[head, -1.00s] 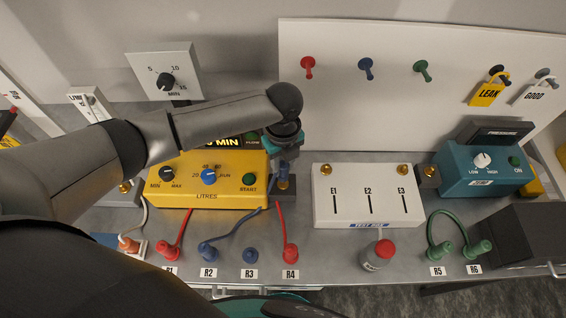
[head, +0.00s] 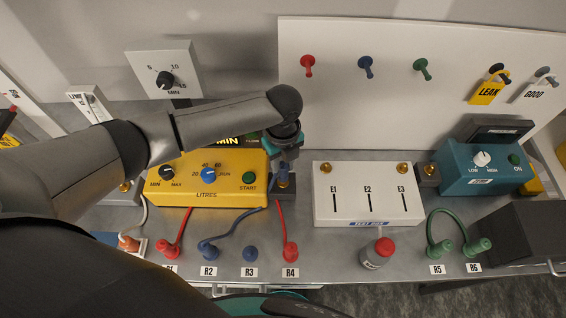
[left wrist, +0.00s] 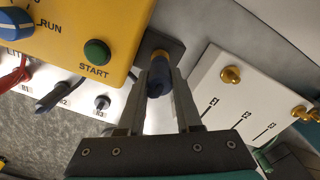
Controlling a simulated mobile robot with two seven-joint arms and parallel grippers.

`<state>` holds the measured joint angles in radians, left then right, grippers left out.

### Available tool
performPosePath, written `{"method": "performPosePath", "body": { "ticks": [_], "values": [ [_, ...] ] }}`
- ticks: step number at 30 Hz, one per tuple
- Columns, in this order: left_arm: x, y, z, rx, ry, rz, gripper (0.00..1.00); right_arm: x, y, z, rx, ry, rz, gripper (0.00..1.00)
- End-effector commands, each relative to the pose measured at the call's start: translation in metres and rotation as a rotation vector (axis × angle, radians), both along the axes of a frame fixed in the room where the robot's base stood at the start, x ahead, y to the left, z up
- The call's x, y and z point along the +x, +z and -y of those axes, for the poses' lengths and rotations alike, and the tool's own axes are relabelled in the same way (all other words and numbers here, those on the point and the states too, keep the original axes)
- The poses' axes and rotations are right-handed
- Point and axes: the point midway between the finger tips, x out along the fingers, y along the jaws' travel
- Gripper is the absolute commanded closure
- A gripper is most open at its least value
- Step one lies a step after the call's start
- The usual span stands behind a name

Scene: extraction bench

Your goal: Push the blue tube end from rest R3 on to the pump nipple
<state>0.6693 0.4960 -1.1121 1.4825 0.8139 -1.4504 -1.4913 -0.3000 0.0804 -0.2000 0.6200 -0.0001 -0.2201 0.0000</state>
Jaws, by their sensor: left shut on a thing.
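In the left wrist view the two fingers of the left gripper (left wrist: 160,95) are shut on the blue tube end (left wrist: 157,82). The brass pump nipple (left wrist: 160,54) shows right at the far end of the tube end. They look in line and touching, but I cannot tell how far the tube end is on. Rest R3 (head: 249,254) shows a short blue peg. My right gripper is not in view.
The white test box (head: 350,206) with brass fittings stands just right of the gripper. Red and blue tubes run in front of the pump to the rests.

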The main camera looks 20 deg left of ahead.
Motion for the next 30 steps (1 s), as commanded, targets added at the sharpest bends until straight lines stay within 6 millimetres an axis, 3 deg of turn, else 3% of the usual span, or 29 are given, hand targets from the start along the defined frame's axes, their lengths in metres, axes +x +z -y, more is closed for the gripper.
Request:
{"method": "performPosePath", "body": {
  "ticks": [23,24,30],
  "values": [
    [0.0,-0.02,0.0,0.0,-0.001,0.0,1.0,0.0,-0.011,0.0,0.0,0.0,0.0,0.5],
    [0.0,-0.021,0.0,0.0,-0.001,0.0,0.66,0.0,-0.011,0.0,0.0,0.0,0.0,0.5],
    [0.0,-0.02,0.0,0.0,-0.001,0.0,0.43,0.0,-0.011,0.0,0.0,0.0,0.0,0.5]
  ]
}}
